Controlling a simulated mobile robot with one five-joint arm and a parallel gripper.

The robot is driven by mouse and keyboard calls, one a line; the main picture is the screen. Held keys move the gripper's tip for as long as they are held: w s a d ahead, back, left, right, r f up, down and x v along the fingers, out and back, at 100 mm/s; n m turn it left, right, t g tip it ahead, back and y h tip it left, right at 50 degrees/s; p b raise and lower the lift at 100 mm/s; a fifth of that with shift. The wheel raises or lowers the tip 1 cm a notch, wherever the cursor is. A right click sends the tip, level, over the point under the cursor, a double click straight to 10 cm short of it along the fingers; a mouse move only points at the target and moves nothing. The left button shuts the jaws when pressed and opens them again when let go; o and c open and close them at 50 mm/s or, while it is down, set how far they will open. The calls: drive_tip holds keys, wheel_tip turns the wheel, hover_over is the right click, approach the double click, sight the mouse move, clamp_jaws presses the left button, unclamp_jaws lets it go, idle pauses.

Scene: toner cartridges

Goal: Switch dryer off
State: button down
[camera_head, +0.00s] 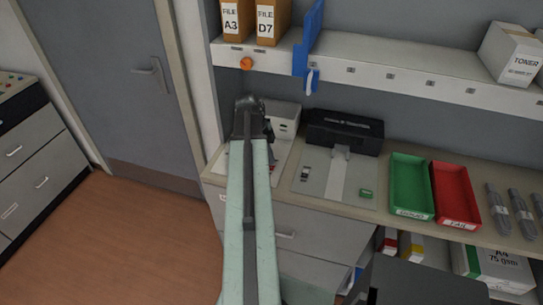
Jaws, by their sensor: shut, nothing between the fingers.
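My arm reaches up from the bottom of the view to the left end of the counter. My gripper (264,128) is dark and shut, with nothing held, and its fingertips are hard to make out. Right beside it stands a small pale box-shaped unit (285,118) with a dark mark on its front, partly hidden by my gripper. It may be the dryer, but no label is readable. I cannot make out a switch on it, nor tell whether my gripper touches it.
A black device (345,132) stands behind a grey plate (318,178) on the counter. A green tray (411,187) and a red tray (455,194) lie to the right. A shelf (400,72) overhangs the counter, with a blue bracket (309,40) on it. Open floor (110,235) lies left.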

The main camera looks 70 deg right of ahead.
drive_tip(key=shift+s+a, duration=0.1)
drive_tip(key=shift+a, duration=0.7)
drive_tip(key=shift+d, duration=0.1)
drive_tip(key=shift+r, duration=0.15)
drive_tip(key=s+p+v, duration=0.1)
drive_tip(key=p+v, duration=1.2)
drive_tip(key=p, duration=0.1)
drive_tip(key=shift+r, duration=0.5)
